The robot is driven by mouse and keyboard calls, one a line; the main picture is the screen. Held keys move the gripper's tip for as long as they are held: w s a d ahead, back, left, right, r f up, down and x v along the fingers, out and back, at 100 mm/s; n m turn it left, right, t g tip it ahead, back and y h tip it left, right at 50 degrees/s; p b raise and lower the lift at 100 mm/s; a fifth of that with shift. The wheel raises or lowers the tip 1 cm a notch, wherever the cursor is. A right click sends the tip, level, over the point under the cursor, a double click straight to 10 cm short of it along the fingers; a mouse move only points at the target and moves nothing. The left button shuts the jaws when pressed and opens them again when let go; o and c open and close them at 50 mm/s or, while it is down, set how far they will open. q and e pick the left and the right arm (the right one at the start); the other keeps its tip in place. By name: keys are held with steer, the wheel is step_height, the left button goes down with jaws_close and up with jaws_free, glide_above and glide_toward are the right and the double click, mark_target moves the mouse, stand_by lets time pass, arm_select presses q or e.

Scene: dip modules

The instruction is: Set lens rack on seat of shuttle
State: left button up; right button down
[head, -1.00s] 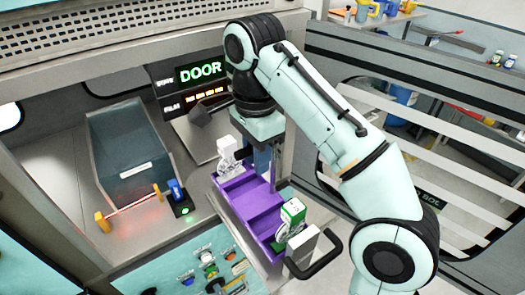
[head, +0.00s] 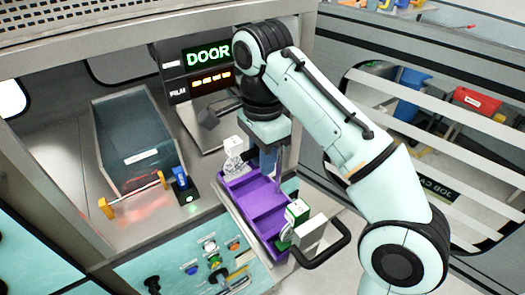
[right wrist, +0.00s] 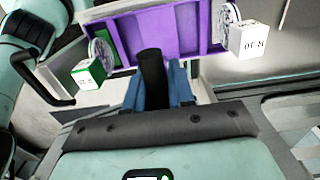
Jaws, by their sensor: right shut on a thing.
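The purple tray-like rack (head: 254,203), with cross dividers, appears to be the lens rack. A white block with a clear disc (head: 233,157) is at its far end, and a green-and-white block (head: 297,212) at its near end. My right gripper (head: 268,166) points down at the rack's right side. In the right wrist view its blue fingers (right wrist: 160,88) are shut on a dark upright post (right wrist: 151,68) beside the purple rack (right wrist: 150,35). A grey carrier with a black loop handle (head: 343,240), probably the shuttle, is at the rack's near end; whether the rack rests on its seat is hidden.
A deep grey bin (head: 135,140) stands at left. A teal control panel (head: 180,250) is below. A lit DOOR display (head: 208,53) is behind the rack.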

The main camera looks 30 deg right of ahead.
steer(key=shift+f, duration=0.45)
steer(key=c, duration=0.9)
jaws_free()
